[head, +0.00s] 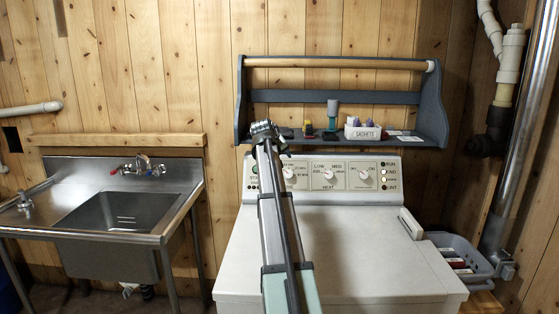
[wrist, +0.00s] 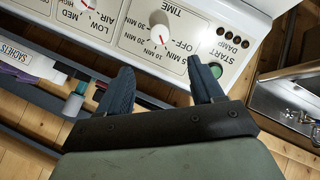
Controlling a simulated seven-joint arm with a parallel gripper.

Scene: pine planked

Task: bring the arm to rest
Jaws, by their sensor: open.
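My arm reaches from the bottom of the head view over the white machine (head: 345,255) towards its control panel. My gripper (head: 265,133) is in front of the left part of the panel, near the shelf's lower edge. In the wrist view my gripper (wrist: 162,80) shows two dark fingers spread apart with nothing between them. Beyond the fingers are the time dial (wrist: 158,34) and a green button (wrist: 216,70). I cannot tell how far the fingertips are from the panel.
A blue-grey shelf (head: 440,110) above the panel holds a sachets box (head: 362,131), a teal-and-grey item (head: 332,112) and small items. A steel sink (head: 110,215) stands left. A grey basket (head: 462,258) and pipes are right. The machine's top is mostly clear around my arm.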

